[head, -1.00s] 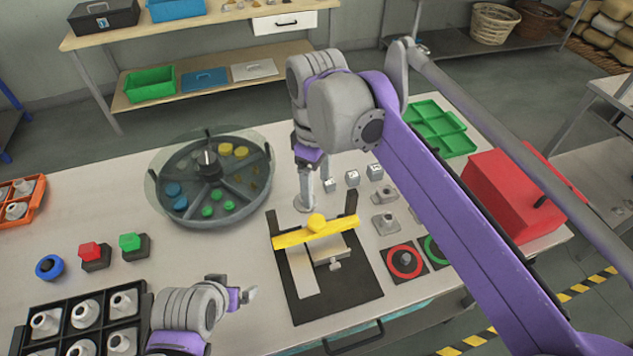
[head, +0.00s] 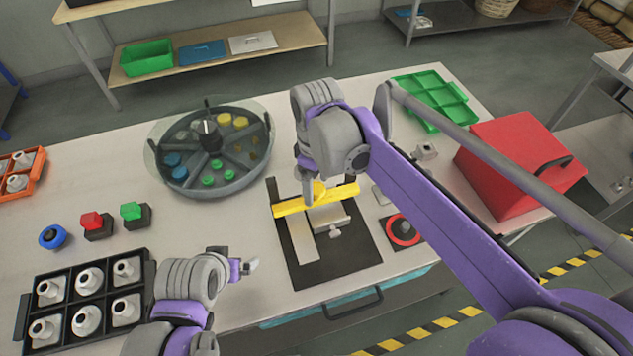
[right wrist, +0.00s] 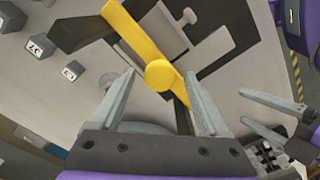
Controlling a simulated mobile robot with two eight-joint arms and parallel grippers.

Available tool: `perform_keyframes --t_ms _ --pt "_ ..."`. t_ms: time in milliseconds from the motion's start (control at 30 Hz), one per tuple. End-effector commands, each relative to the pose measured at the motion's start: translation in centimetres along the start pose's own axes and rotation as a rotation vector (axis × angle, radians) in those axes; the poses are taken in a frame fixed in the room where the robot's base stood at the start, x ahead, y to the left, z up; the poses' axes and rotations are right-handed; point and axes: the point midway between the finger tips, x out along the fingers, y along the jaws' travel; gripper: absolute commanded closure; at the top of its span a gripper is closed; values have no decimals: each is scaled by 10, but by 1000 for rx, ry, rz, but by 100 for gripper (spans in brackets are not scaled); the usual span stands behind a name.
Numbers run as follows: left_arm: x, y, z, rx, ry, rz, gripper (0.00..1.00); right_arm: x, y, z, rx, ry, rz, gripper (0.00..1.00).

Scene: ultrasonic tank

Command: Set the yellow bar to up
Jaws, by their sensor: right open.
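The yellow bar (head: 341,194) lies across a black fixture (head: 352,255), its right end a little higher in the head view. A round yellow knob (right wrist: 159,75) sits at its middle. My right gripper (head: 309,198) is at the knob, pointing down. In the right wrist view its open fingers (right wrist: 159,78) stand on either side of the knob, not visibly touching it. The arm hides part of the knob in the head view. My left gripper (head: 249,266) is open and empty, left of the fixture; its parted fingers also show in the right wrist view (right wrist: 262,114).
A round divided tray (head: 208,150) with a clear rim stands behind left. Red (head: 91,221) and green (head: 132,211) buttons and a black rack (head: 88,300) are at left. A red ring pad (head: 404,231) lies right of the fixture; a red box (head: 505,165) stands farther right.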

Motion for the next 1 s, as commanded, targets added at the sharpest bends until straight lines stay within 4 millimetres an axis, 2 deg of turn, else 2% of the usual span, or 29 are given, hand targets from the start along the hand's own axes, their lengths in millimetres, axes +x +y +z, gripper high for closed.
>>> perform_keyframes --t_ms 167,500,600,1000 --pt "0 0 0 0 0 0 0 0 0 0 0 0 0 23" --pt "0 0 0 0 0 0 0 0 0 0 0 0 0 85" --pt "0 0 0 0 0 0 0 -1 0 0 0 0 0 100" --pt "0 0 0 0 0 0 0 -1 0 0 0 0 0 100"
